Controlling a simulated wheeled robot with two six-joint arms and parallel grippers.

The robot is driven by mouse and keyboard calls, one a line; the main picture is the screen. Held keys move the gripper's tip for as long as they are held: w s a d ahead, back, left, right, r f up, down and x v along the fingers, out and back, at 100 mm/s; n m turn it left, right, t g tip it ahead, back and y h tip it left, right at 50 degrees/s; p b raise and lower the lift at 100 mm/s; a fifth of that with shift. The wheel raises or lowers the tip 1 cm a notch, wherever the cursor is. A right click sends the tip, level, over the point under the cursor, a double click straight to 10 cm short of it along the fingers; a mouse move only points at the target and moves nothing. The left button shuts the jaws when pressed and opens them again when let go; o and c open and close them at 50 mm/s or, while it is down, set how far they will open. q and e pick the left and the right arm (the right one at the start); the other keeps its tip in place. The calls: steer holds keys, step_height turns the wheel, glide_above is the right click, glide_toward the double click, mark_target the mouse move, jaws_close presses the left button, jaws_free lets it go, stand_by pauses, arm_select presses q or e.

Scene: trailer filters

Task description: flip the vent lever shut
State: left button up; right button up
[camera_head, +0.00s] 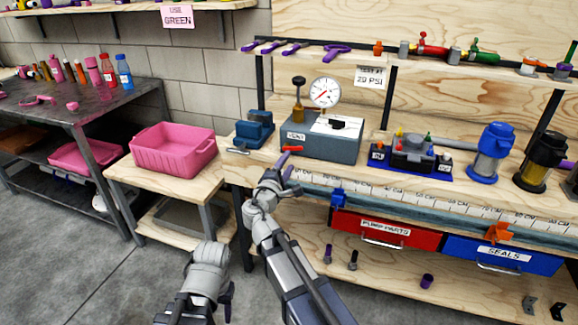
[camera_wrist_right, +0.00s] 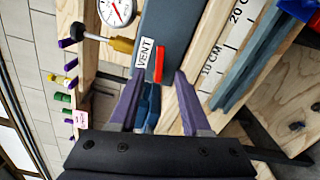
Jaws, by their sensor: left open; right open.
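The vent lever is a small red bar (camera_head: 291,149) on the front of the grey gauge box (camera_head: 330,148). In the right wrist view the lever (camera_wrist_right: 159,64) lies beside the white VENT label (camera_wrist_right: 145,53). My right gripper (camera_head: 287,172) is just in front of the lever.
A round gauge (camera_head: 325,92) and a brass-coloured pump handle (camera_head: 298,105) stand up from the box. A blue block (camera_head: 254,130) sits to its left, a blue tray of fittings (camera_head: 410,158) to its right. A ruler strip (camera_head: 400,196) runs along the bench front.

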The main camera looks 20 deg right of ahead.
mark_target(296, 149)
steer(key=shift+x, duration=3.9)
jaws_close()
